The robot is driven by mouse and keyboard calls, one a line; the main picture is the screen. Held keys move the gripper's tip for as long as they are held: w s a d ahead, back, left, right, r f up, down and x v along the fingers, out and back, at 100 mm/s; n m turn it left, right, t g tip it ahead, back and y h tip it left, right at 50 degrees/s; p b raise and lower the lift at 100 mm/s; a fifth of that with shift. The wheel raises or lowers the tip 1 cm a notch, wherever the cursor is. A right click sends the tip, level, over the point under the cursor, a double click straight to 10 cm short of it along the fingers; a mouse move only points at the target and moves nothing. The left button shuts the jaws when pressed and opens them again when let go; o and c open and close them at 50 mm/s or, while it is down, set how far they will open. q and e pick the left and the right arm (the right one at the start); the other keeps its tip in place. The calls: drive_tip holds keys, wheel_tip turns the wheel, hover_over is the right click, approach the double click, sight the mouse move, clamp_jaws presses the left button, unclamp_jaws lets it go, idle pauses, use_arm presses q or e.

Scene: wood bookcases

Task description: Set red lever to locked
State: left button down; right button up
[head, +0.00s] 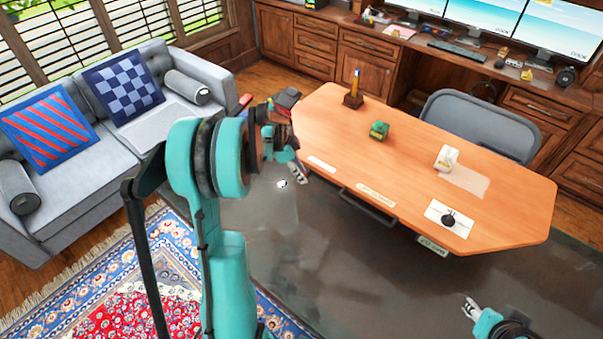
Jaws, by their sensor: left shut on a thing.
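My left gripper (296,171) is at the near left edge of the wooden desk (415,170). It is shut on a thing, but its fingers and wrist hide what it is. I cannot make out a red lever for certain. Whether either belongs to the lever, I cannot tell. My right gripper (469,305) is at the lower right, over the dark floor and away from the desk. Its fingers are too small to read.
On the desk stand a brown holder (353,98), a green block (379,130), a white object (446,158) and a black knob on a white plate (450,217). A dark handle (367,207) juts from the front edge. A grey sofa (60,190) stands left, a chair (480,122) behind.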

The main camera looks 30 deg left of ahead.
idle(0.3)
use_arm(q)
drive_tip(key=c, duration=1.3)
unclamp_jaws()
drive_tip(key=shift+a, duration=0.1)
drive_tip(key=v, duration=1.2)
drive_tip(key=shift+w, duration=0.1)
drive_tip(key=s+d+f+n+t+y+b, duration=0.1)
drive_tip(key=s+d+n, duration=0.2)
drive_tip(key=s+d, duration=0.2)
drive_tip(key=s+d+f+n+t+y+b, duration=0.1)
drive_tip(key=s+d, duration=0.4)
drive_tip(key=d, duration=0.6)
drive_tip(key=s+d+f+n+t+y+b, duration=0.1)
drive_tip(key=s+d+f+n+t+b, duration=0.1)
drive_tip(key=s+d+n, duration=0.3)
drive_tip(key=shift+d+f+n+y, duration=0.15)
drive_tip(key=shift+d+n, duration=0.1)
drive_tip(key=shift+d, duration=0.8)
drive_tip(key=shift+d+f+n+y, duration=0.15)
drive_tip(key=shift+d+n, duration=0.1)
drive_tip(key=shift+d, duration=0.8)
